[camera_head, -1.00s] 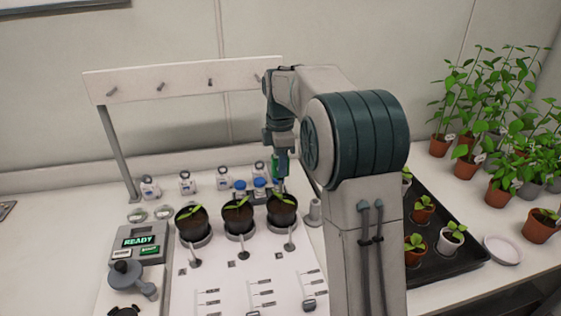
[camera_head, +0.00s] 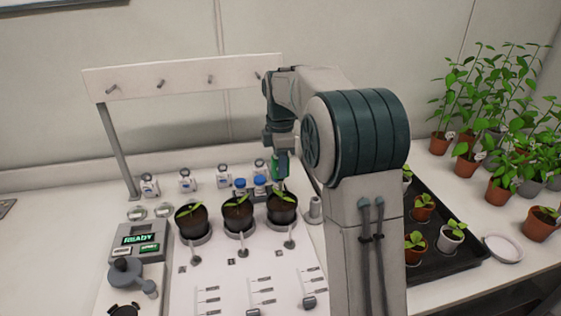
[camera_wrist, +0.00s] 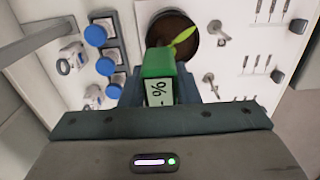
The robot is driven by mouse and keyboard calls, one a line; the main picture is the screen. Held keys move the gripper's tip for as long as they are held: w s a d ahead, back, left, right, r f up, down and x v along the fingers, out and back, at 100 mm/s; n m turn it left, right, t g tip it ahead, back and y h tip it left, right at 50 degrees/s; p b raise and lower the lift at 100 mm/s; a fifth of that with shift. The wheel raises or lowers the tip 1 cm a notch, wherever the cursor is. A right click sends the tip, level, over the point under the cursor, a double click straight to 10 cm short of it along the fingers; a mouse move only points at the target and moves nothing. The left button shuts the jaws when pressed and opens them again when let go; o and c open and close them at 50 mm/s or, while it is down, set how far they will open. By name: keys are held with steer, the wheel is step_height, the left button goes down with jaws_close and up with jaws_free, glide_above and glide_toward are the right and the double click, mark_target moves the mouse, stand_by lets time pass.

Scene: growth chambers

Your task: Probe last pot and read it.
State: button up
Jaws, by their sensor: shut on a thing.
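My gripper (camera_head: 282,165) is shut on a green moisture probe (camera_wrist: 158,66), whose small display reads "- %" in the wrist view. The last pot (camera_head: 282,207), dark with soil and a green seedling, is the right one of three in a row. In the wrist view this pot (camera_wrist: 172,36) lies just beyond the probe. The probe's tip is hidden, so I cannot tell whether it touches the soil. The middle pot (camera_head: 238,215) and the left pot (camera_head: 191,221) each hold a seedling.
A grey device (camera_head: 139,240) showing "READY" stands at the left. Blue-capped bottles (camera_head: 260,181) stand close behind the pots. A peg rail (camera_head: 180,83) rises at the back. A black tray (camera_head: 440,255) of potted seedlings is right of my arm.

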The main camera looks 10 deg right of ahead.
steer(key=shift+f+b, duration=1)
steer(key=shift+f, duration=0.8)
steer(key=o, duration=1.2)
steer(key=shift+c, duration=0.2)
